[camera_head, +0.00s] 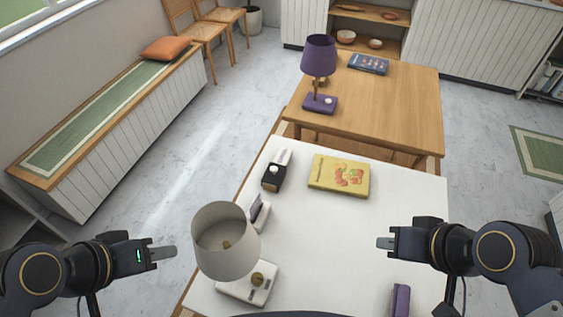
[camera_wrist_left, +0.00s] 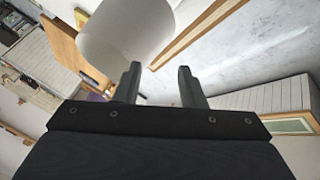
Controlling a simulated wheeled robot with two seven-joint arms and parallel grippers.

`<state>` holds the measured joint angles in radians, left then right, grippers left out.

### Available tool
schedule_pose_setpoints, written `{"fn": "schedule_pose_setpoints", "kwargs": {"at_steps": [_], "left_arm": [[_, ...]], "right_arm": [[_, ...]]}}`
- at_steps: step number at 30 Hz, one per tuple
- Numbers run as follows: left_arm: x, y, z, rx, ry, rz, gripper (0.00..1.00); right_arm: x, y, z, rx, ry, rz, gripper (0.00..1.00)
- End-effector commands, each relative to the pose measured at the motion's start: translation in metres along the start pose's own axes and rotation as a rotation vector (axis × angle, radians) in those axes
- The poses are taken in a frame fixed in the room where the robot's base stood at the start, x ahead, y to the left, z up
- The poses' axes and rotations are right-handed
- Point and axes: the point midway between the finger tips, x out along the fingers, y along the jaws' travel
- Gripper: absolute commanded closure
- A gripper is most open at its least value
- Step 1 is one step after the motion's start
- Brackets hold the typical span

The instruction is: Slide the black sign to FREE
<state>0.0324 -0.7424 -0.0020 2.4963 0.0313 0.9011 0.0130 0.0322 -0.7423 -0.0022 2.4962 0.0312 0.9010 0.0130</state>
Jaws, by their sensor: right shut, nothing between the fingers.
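A small black block with white parts (camera_head: 273,178) stands near the left edge of the white table, towards the far side; it may be the black sign, but no lettering is readable. A small dark upright piece on a white base (camera_head: 258,211) stands nearer, behind the lamp shade, and a purple block (camera_head: 401,300) is at the near right. My left gripper (camera_head: 165,253) is left of the table, apart from everything; its fingers stand apart and empty in the left wrist view (camera_wrist_left: 160,85). My right gripper (camera_head: 383,243) is shut and empty above the table's right part.
A lamp with a grey-white shade (camera_head: 226,262) and white base (camera_head: 237,290) stands at the table's near left. A yellow book (camera_head: 339,175) lies at the far side of the white table (camera_head: 325,235). A wooden table (camera_head: 390,105) with a purple lamp (camera_head: 318,55) adjoins behind. The white table's middle is clear.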

Motion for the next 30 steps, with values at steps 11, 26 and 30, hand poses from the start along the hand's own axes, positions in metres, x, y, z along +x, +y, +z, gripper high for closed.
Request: {"fn": "schedule_pose_setpoints", "kwargs": {"at_steps": [11, 26, 30], "left_arm": [[0.000, 0.000, 0.000, 0.000, 0.000, 0.000, 0.43], [0.001, -0.001, 0.001, 0.000, 0.000, 0.000, 0.00], [0.002, -0.001, 0.001, 0.000, 0.000, 0.000, 0.00]], "right_arm": [[0.002, 0.002, -0.006, -0.033, -0.008, 0.018, 1.00], [0.135, -0.007, -0.146, -0.988, -0.111, 0.149, 1.00], [0.204, -0.033, -0.165, -1.284, -0.098, 0.072, 1.00]]}}
